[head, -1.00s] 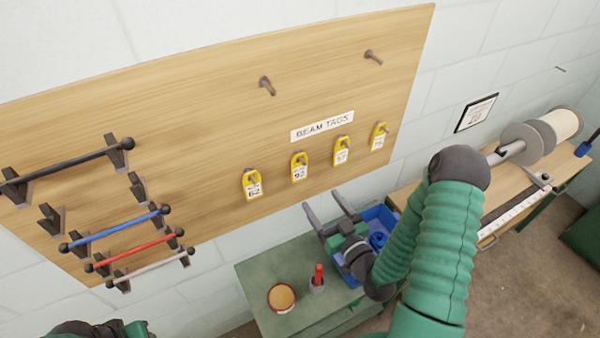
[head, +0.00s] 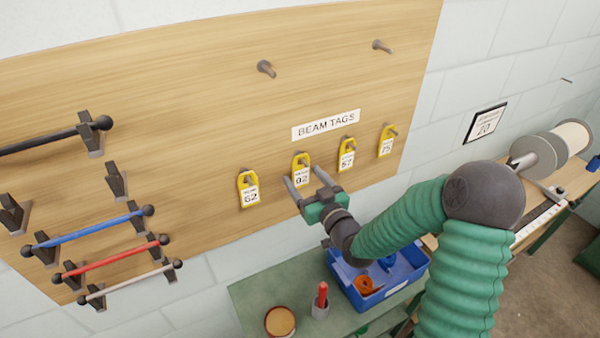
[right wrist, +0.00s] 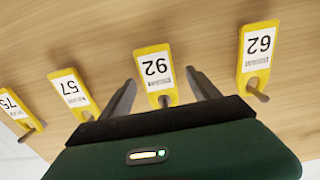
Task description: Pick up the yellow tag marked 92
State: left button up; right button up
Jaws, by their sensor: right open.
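The yellow tag marked 92 (head: 301,166) hangs on a peg on the wooden board, second from the left in the row. My right gripper (head: 305,178) is open just below and in front of it. In the right wrist view the tag (right wrist: 156,71) appears upside down between the two spread fingers, one on each side. I cannot tell whether either finger touches it. My left gripper is not in view.
Yellow tags 62 (head: 249,189), 57 (head: 346,154) and 75 (head: 387,141) hang beside it. Tag 62 also shows near the right finger in the wrist view (right wrist: 257,55). Below are a blue bin (head: 400,284), a red-topped cup and an open can on a green bench.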

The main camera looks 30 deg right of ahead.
jog(key=shift+w+d, duration=0.1)
jog(key=shift+w, duration=0.4)
jog(key=shift+w+d+f, duration=0.1)
jog(key=shift+d, duration=0.05)
jog(key=c, duration=1.4)
